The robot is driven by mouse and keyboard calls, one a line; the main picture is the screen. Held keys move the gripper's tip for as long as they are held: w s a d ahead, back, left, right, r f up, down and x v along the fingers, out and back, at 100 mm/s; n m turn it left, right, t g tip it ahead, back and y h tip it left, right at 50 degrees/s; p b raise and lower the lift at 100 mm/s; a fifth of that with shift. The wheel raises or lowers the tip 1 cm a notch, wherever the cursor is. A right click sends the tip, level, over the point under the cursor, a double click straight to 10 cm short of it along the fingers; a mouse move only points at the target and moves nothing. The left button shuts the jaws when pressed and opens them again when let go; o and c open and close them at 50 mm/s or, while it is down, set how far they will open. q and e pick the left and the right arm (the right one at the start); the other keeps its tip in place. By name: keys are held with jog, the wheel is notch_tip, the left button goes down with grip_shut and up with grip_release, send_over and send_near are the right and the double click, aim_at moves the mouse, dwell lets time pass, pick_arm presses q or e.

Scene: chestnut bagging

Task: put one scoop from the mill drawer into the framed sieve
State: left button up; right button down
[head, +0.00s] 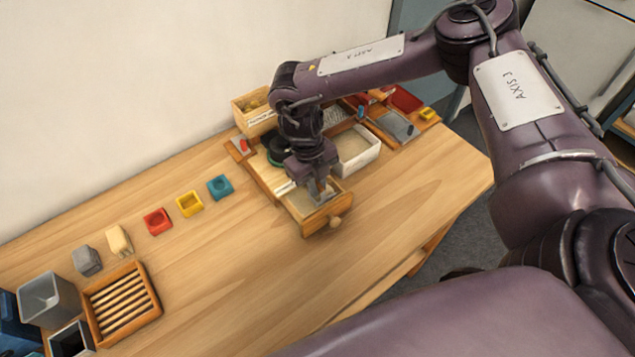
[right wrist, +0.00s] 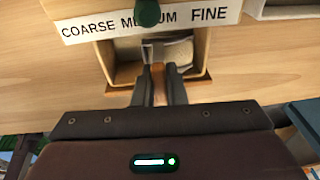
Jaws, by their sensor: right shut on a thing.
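The mill drawer (head: 325,222) is pulled open, a wooden box with a round knob at its front. My right gripper (head: 319,188) points down into it. In the right wrist view my right gripper (right wrist: 159,88) is shut on the brown handle of a scoop (right wrist: 174,52). The scoop's pale head lies inside the drawer (right wrist: 104,62); how full it is I cannot tell. A wood-edged mesh (head: 338,114) behind my wrist may be the framed sieve; my arm partly hides it. My left gripper is not in view.
A white-walled tray (head: 358,163) stands right of the drawer. In the right wrist view a strip (right wrist: 110,25) reads COARSE, MEDIUM, FINE. Red (head: 157,221), yellow (head: 190,204) and blue (head: 220,187) blocks sit left. A slatted wooden tray (head: 122,300) is front left. The table's front middle is clear.

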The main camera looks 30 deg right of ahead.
notch_tip(320, 180, up, 3)
jog(key=shift+p, duration=0.95)
jog(key=shift+a+r+p, duration=0.2)
jog(key=shift+r+p, duration=1)
jog(key=shift+r, duration=0.25)
